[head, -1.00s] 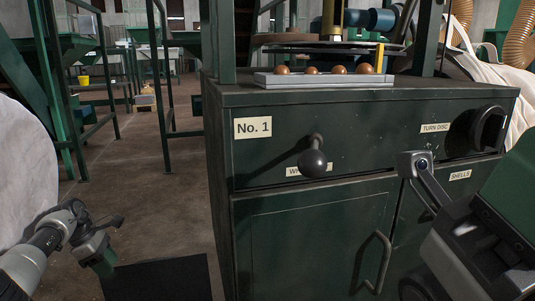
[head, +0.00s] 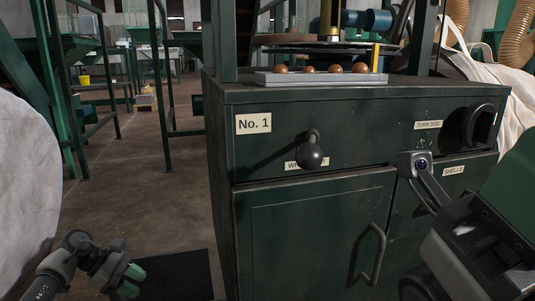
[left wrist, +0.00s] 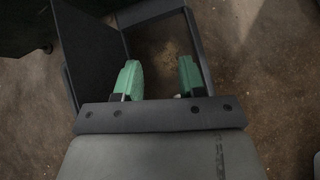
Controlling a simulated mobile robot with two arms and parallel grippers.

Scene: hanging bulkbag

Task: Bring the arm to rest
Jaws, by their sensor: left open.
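My left gripper (head: 129,281) is low at the left of the head view, over the floor beside a dark mat. In the left wrist view, its two green fingers (left wrist: 158,80) stand apart with nothing between them, over brown floor and dark flat shapes. My right arm comes in at the lower right of the head view, close to the camera.
The green cabinet (head: 310,235) marked No. 1 fills the middle, with a black ball-ended lever (head: 311,155). A tray (head: 322,79) with several brown balls sits on top. A white bulk bag (head: 25,180) stands at the left. The dark mat (head: 180,275) lies on the floor.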

